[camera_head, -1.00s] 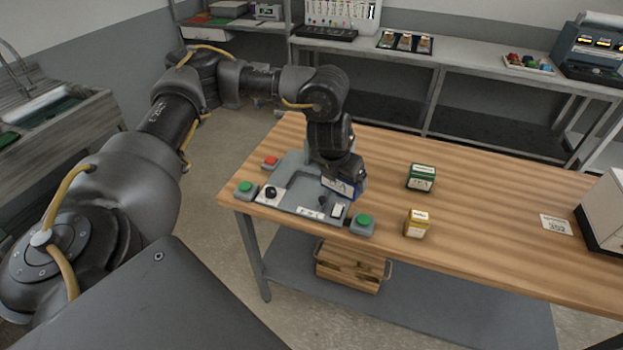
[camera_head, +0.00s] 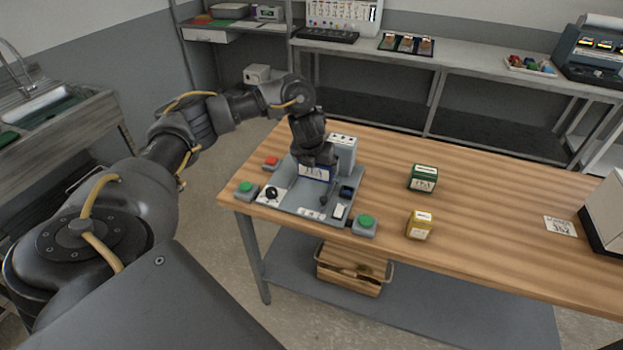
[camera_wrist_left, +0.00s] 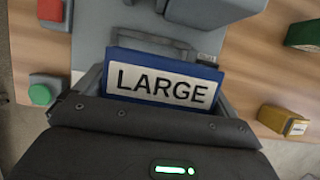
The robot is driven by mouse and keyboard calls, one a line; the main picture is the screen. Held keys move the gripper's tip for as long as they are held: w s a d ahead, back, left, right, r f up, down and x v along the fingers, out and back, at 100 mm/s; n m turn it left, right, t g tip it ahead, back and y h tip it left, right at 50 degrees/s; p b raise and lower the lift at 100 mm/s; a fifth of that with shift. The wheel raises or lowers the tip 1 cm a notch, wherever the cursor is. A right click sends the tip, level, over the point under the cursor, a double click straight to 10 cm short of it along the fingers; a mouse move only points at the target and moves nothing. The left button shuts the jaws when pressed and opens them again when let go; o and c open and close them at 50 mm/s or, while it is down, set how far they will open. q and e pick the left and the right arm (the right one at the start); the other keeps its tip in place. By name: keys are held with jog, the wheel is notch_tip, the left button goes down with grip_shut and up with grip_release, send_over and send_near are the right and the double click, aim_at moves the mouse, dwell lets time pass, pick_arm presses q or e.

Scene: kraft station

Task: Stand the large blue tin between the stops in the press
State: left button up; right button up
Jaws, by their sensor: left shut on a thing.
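The large blue tin (camera_head: 314,175) with a white label is held by my left gripper (camera_head: 318,158) over the grey plate of the press (camera_head: 305,205). In the left wrist view the blue tin (camera_wrist_left: 163,81) reads "LARGE" and sits between the fingers of my left gripper (camera_wrist_left: 155,105). Grey blocks of the press (camera_wrist_left: 165,40) show just beyond the tin there. I cannot tell whether the tin touches the plate. The stops are mostly hidden by the gripper and tin. My right gripper is not in view.
A green tin (camera_head: 422,178) and a yellow tin (camera_head: 419,225) stand on the wooden table (camera_head: 490,215) right of the press. Green buttons (camera_head: 366,222) and a red button (camera_head: 271,162) flank the press. A wooden crate (camera_head: 350,270) is on the lower shelf.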

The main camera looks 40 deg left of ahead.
aim_at(312, 173)
pick_arm(q)
jog(key=shift+w+a+f+b, duration=0.25)
jog(key=shift+a+f, duration=0.15)
jog(key=shift+f, duration=0.2)
jog(key=shift+w+a+f+b, duration=0.2)
jog(key=shift+a+f, duration=0.15)
jog(key=shift+f, duration=0.25)
jog(key=shift+a+f, duration=0.1)
jog(key=shift+a, duration=0.15)
notch_tip(312, 173, down, 3)
jog(key=shift+a+f+b, duration=0.1)
jog(key=shift+b, duration=0.45)
jog(key=shift+w+a+f, duration=0.1)
jog(key=shift+f, duration=0.1)
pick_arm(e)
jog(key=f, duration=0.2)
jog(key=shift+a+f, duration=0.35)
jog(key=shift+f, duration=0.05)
pick_arm(q)
jog(key=o, duration=0.7)
jog(key=shift+f, duration=0.1)
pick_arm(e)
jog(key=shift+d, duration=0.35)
